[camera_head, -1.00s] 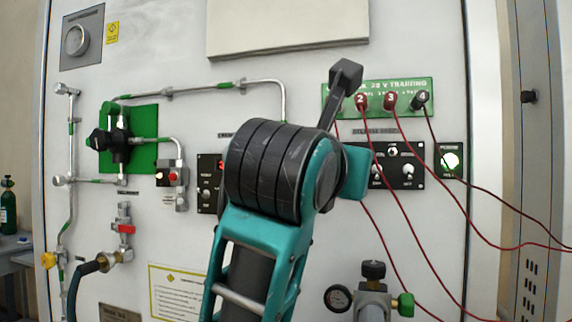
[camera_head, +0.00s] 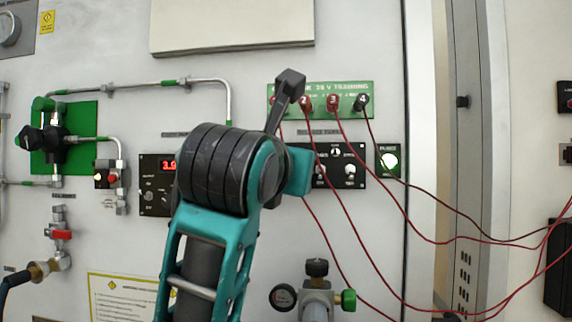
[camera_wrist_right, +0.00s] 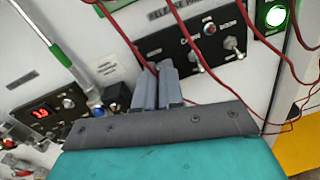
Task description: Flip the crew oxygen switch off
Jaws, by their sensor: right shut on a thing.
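The black release panel (camera_head: 345,165) is on the white wall, with two toggle switches and a small button between them. The left toggle, by a label starting with C, (camera_wrist_right: 195,62) and the right toggle (camera_wrist_right: 232,46) both show in the right wrist view. Small print makes the crew oxygen label uncertain. My right gripper (camera_wrist_right: 157,68) is shut, its grey fingertips at the panel's left end, left of the left toggle. A red cable runs to the fingertips; I cannot tell if it is pinched. My left gripper is not in view.
Red cables (camera_head: 368,225) hang from the green terminal strip (camera_head: 348,90) across the panel. A lit green indicator (camera_head: 389,161) is right of it. A display box (camera_head: 157,185) is left. A gauge and valve (camera_head: 316,290) stand below.

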